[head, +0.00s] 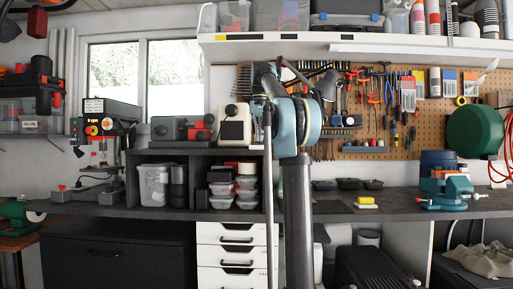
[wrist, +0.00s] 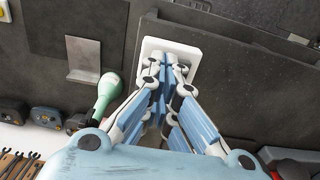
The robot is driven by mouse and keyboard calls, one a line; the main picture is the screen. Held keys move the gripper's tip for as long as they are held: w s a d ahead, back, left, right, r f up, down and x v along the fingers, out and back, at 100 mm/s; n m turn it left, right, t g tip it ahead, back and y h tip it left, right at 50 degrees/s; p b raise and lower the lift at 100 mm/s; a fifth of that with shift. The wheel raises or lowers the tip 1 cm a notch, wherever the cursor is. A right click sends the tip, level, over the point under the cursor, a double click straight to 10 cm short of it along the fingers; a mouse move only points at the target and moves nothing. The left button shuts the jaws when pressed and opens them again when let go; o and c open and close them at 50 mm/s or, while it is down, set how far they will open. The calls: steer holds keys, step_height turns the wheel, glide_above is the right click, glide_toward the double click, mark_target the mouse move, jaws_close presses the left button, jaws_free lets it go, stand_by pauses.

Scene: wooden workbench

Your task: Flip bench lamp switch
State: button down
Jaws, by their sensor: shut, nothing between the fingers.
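In the wrist view a white square plate (wrist: 193,50), which looks like the switch, is set on a dark grey surface. My gripper (wrist: 168,68) is shut and empty, with its fingertips over the plate. The fingers cover most of the plate's middle, so the switch's position is hidden. I cannot tell whether the fingertips touch it. In the head view my arm rises in the middle and hides the gripper and the plate. I cannot make out the bench lamp for certain in either view.
In the wrist view a pale green handle (wrist: 106,90) lies close left of the fingers, with a metal bracket (wrist: 84,58) and tape measures (wrist: 45,117) further left.

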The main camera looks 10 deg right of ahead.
steer(key=shift+f, duration=0.2)
steer(key=shift+r, duration=3.5)
steer(key=shift+s+f, duration=0.25)
steer(key=shift+s, duration=0.15)
steer(key=s+f, duration=1.2)
steer(key=f, duration=0.7)
steer(key=s+f+n+t, duration=0.1)
steer(key=s+f, duration=1.2)
steer(key=f, duration=0.6)
steer(key=s+f+n+t, duration=0.1)
steer(key=s+f, duration=1.2)
steer(key=f, duration=0.7)
steer(key=shift+s, duration=0.15)
steer(key=shift+f, duration=0.1)
